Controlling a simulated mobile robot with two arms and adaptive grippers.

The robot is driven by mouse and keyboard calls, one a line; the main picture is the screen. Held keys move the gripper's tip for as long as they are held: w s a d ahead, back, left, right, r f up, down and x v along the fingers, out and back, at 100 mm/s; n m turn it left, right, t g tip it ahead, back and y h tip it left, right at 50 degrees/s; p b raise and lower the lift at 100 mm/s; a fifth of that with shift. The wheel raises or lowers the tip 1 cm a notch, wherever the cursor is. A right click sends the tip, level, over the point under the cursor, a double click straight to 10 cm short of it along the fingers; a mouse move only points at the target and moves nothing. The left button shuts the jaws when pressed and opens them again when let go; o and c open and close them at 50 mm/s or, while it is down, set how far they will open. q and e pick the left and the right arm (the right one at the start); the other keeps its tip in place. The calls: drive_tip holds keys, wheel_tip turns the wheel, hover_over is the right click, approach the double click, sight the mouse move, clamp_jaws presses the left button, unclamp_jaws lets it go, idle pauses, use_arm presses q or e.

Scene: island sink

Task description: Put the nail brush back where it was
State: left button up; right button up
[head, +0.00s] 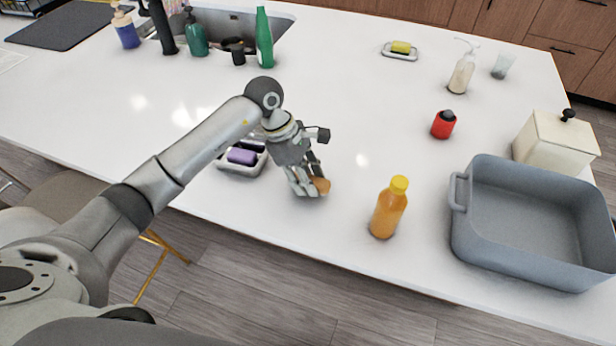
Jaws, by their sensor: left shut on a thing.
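My left gripper (306,184) points down near the front edge of the white island top, left of the orange bottle. It is shut on a small orange-brown wooden piece that looks like the nail brush (321,186). The fingers hide much of the brush, and I cannot tell whether it touches the counter. A small pale tray (241,172) with a purple item (241,156) and a dark part stands just left of the gripper, partly hidden by my arm. My right gripper is not in view.
An orange bottle (388,207) and a grey basin (468,242) stand to the right. A red jar (443,125), a cream canister (554,142), a soap dispenser (462,72) and a dish with a yellow sponge (401,47) are farther back. The counter's middle is clear.

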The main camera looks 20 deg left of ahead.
use_arm(q)
drive_tip(key=shift+f, duration=0.6)
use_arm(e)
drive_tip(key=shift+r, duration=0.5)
use_arm(q)
drive_tip(key=shift+f, duration=0.1)
drive_tip(key=shift+f, duration=0.15)
drive_tip(key=o, duration=0.9)
drive_tip(key=shift+o, duration=0.8)
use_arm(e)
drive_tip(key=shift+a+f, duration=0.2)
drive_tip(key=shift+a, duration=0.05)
